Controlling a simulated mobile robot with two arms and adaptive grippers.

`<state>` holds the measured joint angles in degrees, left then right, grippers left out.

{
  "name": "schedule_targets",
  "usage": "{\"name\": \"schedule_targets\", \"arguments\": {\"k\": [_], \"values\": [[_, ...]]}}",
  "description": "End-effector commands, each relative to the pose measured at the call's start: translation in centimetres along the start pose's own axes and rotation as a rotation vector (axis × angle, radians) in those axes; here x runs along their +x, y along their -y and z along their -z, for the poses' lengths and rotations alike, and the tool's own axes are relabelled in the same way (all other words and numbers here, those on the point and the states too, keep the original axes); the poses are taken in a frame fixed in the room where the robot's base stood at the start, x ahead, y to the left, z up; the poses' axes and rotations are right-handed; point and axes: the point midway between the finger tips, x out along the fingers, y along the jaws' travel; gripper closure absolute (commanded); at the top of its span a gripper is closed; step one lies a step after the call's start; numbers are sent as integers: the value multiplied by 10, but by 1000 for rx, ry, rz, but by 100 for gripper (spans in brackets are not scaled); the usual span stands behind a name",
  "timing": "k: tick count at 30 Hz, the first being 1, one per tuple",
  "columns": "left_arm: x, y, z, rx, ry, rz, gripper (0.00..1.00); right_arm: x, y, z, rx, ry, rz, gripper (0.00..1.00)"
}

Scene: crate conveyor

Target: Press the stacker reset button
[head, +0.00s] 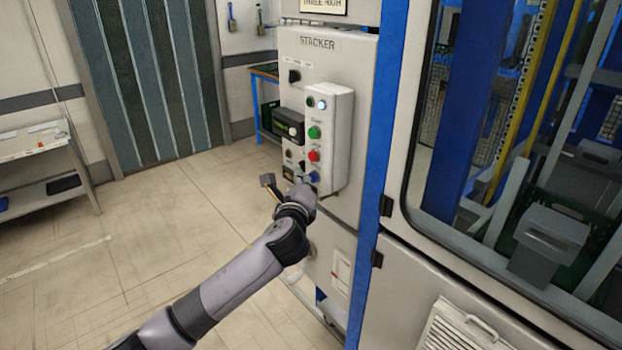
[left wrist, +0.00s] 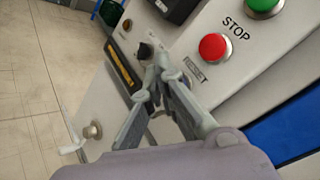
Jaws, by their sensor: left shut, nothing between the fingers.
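The stacker control box (head: 341,125) is a white box on the grey STACKER cabinet, with a column of buttons. The blue button (head: 313,176), lowest in the column, shows just beside my left gripper (head: 304,182). In the left wrist view the RESET label (left wrist: 195,71) lies below the red stop button (left wrist: 215,46), and my left gripper (left wrist: 162,72) is shut and empty right beside that label. The fingers hide the reset button there. I cannot tell whether the fingertips touch it. My right gripper is not in view.
The green button (head: 314,132) and a lit top button (head: 321,104) sit higher on the box. A black selector knob (left wrist: 144,51) is close to my fingers. The glazed machine enclosure (head: 395,290) stands on the right. Open floor (head: 150,235) lies on the left.

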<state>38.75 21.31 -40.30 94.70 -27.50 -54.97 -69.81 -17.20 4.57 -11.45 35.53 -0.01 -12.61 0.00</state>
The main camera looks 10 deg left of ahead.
Motion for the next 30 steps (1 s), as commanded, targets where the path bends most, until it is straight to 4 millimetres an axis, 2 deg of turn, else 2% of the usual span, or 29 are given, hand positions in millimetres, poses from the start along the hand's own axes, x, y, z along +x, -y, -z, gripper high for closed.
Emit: {"name": "schedule_targets", "arguments": {"k": [21, 30], "values": [[4, 3, 3, 0, 0, 1, 100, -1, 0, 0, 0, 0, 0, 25], [-3, -1, -3, 1, 0, 0, 100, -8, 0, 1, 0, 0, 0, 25]]}}
